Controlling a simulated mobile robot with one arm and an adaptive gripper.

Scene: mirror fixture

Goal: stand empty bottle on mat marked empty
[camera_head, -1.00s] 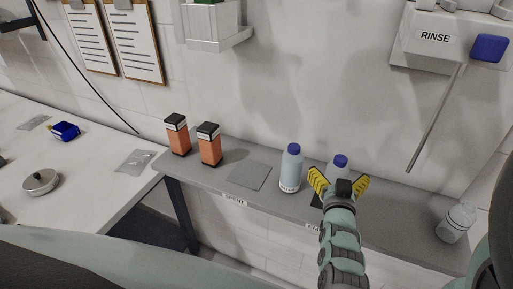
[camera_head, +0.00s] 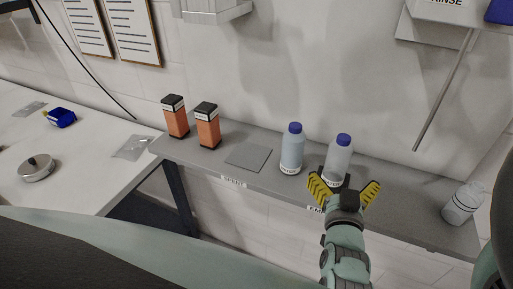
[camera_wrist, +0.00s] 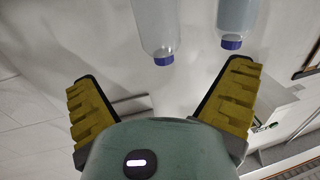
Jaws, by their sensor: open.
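A clear, empty-looking bottle (camera_head: 338,160) with a blue cap stands upright on the grey shelf; it also shows in the wrist view (camera_wrist: 155,28), cap downward in the picture. Behind the label starting "EM" (camera_head: 317,209), the mat is mostly hidden by my gripper, so I cannot tell how the base sits on it. A bluish, filled-looking bottle (camera_head: 292,150) marked WATER stands to its left, also visible in the wrist view (camera_wrist: 237,20). My gripper (camera_head: 345,188) is open and empty, in front of the clear bottle; nothing lies between its yellow fingers (camera_wrist: 160,92).
A grey mat (camera_head: 248,157) behind another label is bare. Two orange boxes (camera_head: 175,117) (camera_head: 207,126) stand at the shelf's left end. A clear container (camera_head: 463,203) is at the right. A white table (camera_head: 85,185) holds a round tin (camera_head: 37,168).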

